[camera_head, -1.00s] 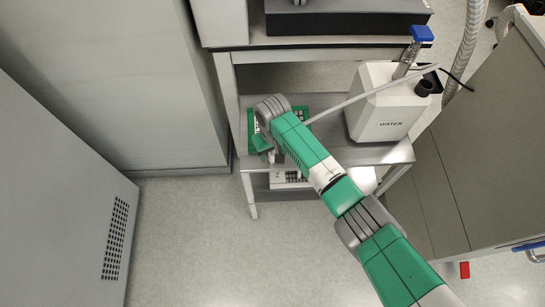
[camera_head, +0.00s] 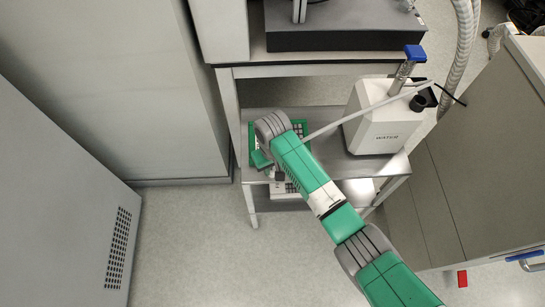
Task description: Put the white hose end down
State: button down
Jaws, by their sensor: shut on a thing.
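The white hose (camera_head: 345,117) runs from the top of the white water unit (camera_head: 383,133) down and left, and passes out of sight behind my arm's wrist. Its end is hidden there. My gripper (camera_head: 279,175) is low beside the wrist, over the left part of the metal cart (camera_head: 335,168), and mostly covered by my arm. It is shut on the hose end, but the fingertips are not clear. I cannot tell whether the hose end touches the shelf.
A green rack (camera_head: 300,128) lies on the cart behind my wrist. A light box (camera_head: 284,190) sits on a lower level. A dark slab (camera_head: 345,28) is on the bench behind. Grey cabinets stand left and right. The floor in front is clear.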

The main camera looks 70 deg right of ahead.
jog(key=s+a+r+p, duration=0.1)
jog(key=s+a+p, duration=0.2)
jog(key=a, duration=0.9)
jog(key=shift+s+p, duration=0.35)
jog(key=shift+s, duration=0.7)
jog(key=shift+r, duration=0.1)
